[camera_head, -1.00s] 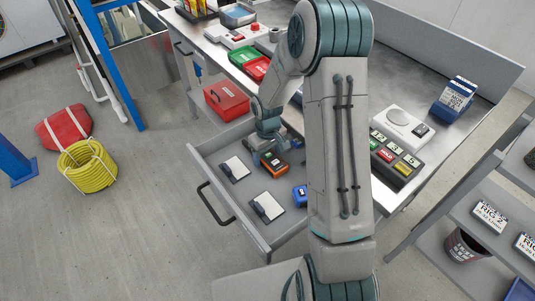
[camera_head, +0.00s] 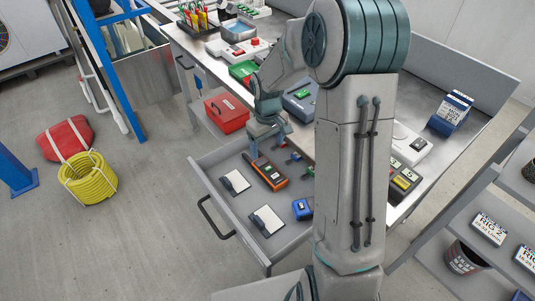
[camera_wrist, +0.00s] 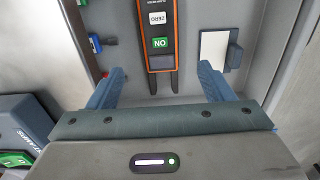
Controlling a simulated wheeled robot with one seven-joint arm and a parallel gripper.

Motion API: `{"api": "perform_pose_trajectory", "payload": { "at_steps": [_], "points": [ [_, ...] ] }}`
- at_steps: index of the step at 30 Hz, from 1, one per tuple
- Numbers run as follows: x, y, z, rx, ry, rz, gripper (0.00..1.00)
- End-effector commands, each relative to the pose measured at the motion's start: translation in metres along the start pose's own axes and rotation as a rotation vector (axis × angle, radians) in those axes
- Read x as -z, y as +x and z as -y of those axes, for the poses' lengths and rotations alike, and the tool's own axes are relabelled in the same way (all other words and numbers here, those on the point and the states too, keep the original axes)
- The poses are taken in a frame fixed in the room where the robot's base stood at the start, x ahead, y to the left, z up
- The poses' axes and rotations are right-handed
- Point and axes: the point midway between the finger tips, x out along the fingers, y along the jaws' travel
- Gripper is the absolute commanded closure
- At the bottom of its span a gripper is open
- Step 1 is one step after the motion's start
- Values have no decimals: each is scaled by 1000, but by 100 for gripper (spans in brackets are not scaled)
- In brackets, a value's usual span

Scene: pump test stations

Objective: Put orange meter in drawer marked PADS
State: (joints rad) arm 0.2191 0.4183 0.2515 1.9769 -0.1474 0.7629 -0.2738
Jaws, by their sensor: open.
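The orange meter (camera_head: 265,172), with a dark face and dark prongs, lies flat on the floor of the open grey drawer (camera_head: 232,219). The meter also shows in the wrist view (camera_wrist: 160,38), with a ZERO key, a green NO label and its prongs towards my gripper. My gripper (camera_head: 268,143) is open and empty, above the drawer and apart from the meter. Its two blue-grey fingers (camera_wrist: 162,74) stand wide apart in the wrist view. No PADS mark on the drawer is readable in these frames.
The drawer also holds two white pads with dark grips (camera_head: 235,182) (camera_head: 267,221) and a blue item (camera_head: 302,208). A red box (camera_head: 227,113) stands left of my gripper, beside the bench (camera_head: 205,55). Yellow hose (camera_head: 87,178) and a red bag lie on the floor.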

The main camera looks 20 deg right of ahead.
Motion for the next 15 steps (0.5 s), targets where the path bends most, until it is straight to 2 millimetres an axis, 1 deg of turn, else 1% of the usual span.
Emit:
{"api": "perform_pose_trajectory", "payload": {
  "at_steps": [1,5,8,11,15],
  "points": [
    [0,-5,0,0,1,-1,26],
    [-2,-15,1,-4,4,-2,26],
    [-10,-27,5,-16,17,-7,26],
    [-25,-45,12,-36,48,-18,26],
    [-52,-73,24,-62,103,-39,26]
  ]
}}
